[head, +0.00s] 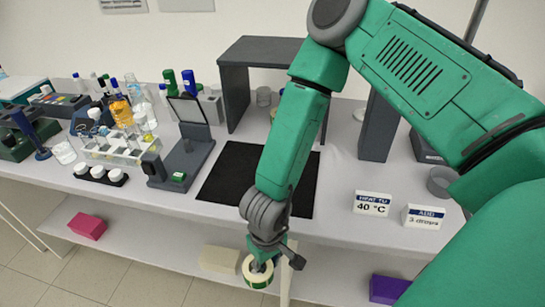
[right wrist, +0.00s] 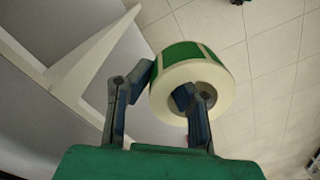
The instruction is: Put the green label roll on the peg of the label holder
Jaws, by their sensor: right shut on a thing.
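The green label roll (head: 258,274), a white ring with green labels around it, is held by my right gripper (head: 268,256) out past the table's front edge, lower than the tabletop. In the right wrist view the roll (right wrist: 206,92) sits tilted between the fingers. One finger of my right gripper (right wrist: 168,90) is in the roll's hole and the other is against its outside, so it is shut on the roll's wall. I cannot make out the label holder or its peg for certain; my right arm hides part of the table. My left gripper is not in view.
The white table (head: 350,229) holds a black mat (head: 228,172), a dark grey stand (head: 262,49), a device with a raised panel (head: 190,158) and a tube rack (head: 112,153). Sign cards (head: 372,204) stand at the right. A lower shelf (head: 160,252) carries coloured blocks.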

